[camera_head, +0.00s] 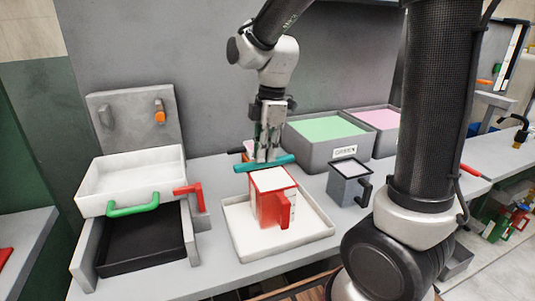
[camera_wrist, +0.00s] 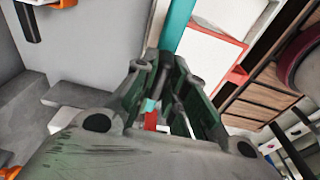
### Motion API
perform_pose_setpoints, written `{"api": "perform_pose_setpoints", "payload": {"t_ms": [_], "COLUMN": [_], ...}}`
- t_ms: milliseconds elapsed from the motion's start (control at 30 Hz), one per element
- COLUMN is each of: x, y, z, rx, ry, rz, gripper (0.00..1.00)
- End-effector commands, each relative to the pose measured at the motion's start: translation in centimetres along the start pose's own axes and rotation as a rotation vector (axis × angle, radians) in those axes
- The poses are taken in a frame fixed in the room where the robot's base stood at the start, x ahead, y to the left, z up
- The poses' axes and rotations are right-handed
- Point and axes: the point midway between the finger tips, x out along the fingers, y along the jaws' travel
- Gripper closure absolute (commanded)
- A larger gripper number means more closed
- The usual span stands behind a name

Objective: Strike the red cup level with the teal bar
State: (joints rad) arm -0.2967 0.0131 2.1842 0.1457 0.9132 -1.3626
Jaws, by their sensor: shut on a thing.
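The red cup (camera_head: 268,206) stands upright in a shallow white tray (camera_head: 305,238) in the head view, with its red handle to the right. White material fills it to about the rim. My gripper (camera_head: 266,156) is shut on the teal bar (camera_head: 243,168), which lies roughly level across the back edge of the cup's top. I cannot tell whether bar and rim touch. In the wrist view the teal bar (camera_wrist: 176,25) runs up from between my fingers (camera_wrist: 160,98), with the cup's white top (camera_wrist: 205,55) and red rim (camera_wrist: 238,75) beside it.
A grey cup with white contents (camera_head: 349,180) stands to the right. Grey bins with green (camera_head: 326,128) and pink material are behind. At left, a white box with a green handle (camera_head: 133,207) sits above a black tray (camera_head: 140,242), with a red handle (camera_head: 187,189) nearby.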

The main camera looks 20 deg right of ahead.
Motion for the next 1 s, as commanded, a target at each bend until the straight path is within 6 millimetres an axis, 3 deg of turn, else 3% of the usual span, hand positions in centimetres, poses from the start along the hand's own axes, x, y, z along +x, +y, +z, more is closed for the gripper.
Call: {"api": "perform_pose_setpoints", "payload": {"t_ms": [333, 1000], "x": [0.0, -4.0], "y": [2.3, 2.2], "z": [0.1, -0.5], "rx": [0.002, 0.000], "ry": [0.000, 0.000], "rz": [0.000, 0.002], "gripper": [1.00, 1.00]}}
